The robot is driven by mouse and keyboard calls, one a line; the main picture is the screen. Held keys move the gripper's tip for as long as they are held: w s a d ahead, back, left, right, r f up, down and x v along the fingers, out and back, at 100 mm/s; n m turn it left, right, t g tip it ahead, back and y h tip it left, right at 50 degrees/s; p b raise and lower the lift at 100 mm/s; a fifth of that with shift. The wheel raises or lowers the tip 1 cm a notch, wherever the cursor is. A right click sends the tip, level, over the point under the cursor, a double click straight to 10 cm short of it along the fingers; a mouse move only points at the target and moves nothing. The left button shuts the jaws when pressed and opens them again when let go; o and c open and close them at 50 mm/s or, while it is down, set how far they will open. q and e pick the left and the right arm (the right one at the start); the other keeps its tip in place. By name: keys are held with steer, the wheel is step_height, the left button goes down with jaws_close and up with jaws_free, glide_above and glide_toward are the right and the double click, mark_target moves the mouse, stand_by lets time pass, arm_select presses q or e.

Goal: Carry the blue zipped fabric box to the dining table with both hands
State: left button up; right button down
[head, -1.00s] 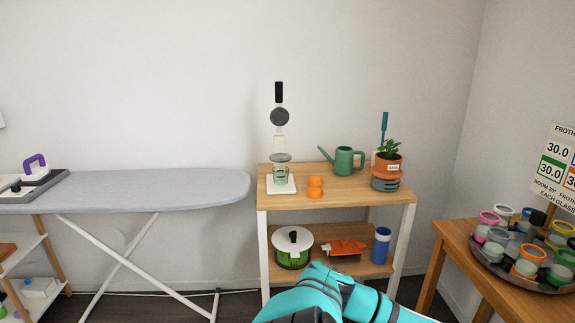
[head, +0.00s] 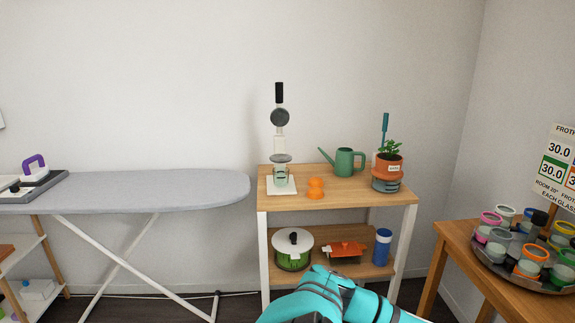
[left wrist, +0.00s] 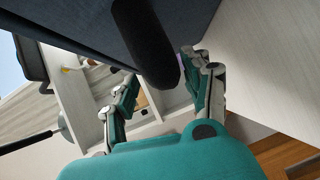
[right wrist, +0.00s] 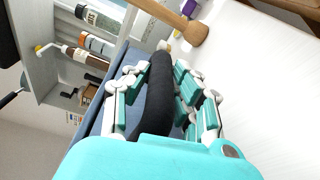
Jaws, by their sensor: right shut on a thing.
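The blue zipped fabric box is out of the head view. A dark blue fabric side of it (left wrist: 75,22) fills the top of the left wrist view, with a thick black handle (left wrist: 148,45) hanging down. My left gripper (left wrist: 163,88) has its fingers spread apart, with the handle's end between or just in front of them; contact cannot be told. In the right wrist view my right gripper (right wrist: 157,92) is closed around another black handle (right wrist: 156,100), with a strip of blue fabric behind. Most of the box is hidden.
In the head view, an ironing board (head: 150,188) stands left of a wooden shelf unit (head: 335,205) with a watering can and pots. A wooden table (head: 455,238) at right holds a round tray (head: 494,262) of jars. The dining table cannot be identified.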

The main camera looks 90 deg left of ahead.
arm_select(q)
steer(key=shift+f, duration=0.2)
arm_select(e)
steer(key=c, duration=1.5)
jaws_free()
arm_select(q)
steer(key=shift+s+r, duration=0.1)
arm_select(e)
steer(key=o, duration=0.5)
arm_select(q)
steer(key=shift+d, duration=0.1)
steer(key=o, duration=1)
steer(key=shift+o, duration=0.2)
arm_select(e)
steer(key=o, duration=1)
arm_select(q)
steer(key=shift+a, duration=0.2)
steer(key=shift+a, duration=0.75)
arm_select(e)
steer(key=shift+r, duration=0.2)
arm_select(q)
steer(key=shift+a, duration=1.2)
